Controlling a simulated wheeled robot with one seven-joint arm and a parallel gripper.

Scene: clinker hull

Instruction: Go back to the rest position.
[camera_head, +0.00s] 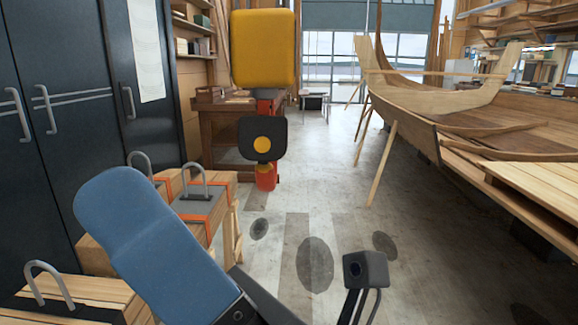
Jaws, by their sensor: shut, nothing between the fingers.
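My arm crosses the lower left of the head view, with a large blue link (155,245) close to the camera. It slants down to the right into dark parts at the bottom edge. I do not make out my gripper's fingertips; the end of the arm seems to lie beyond the bottom edge or behind the link. Nothing held is visible.
Dark cabinets (65,100) stand at left, behind wooden boxes with grey handles (200,190). A yellow block (263,48) is ahead. A dark grey block on thin bars (365,270) is near right. A wooden hull (480,115) fills the right. Floor (315,225) is open between.

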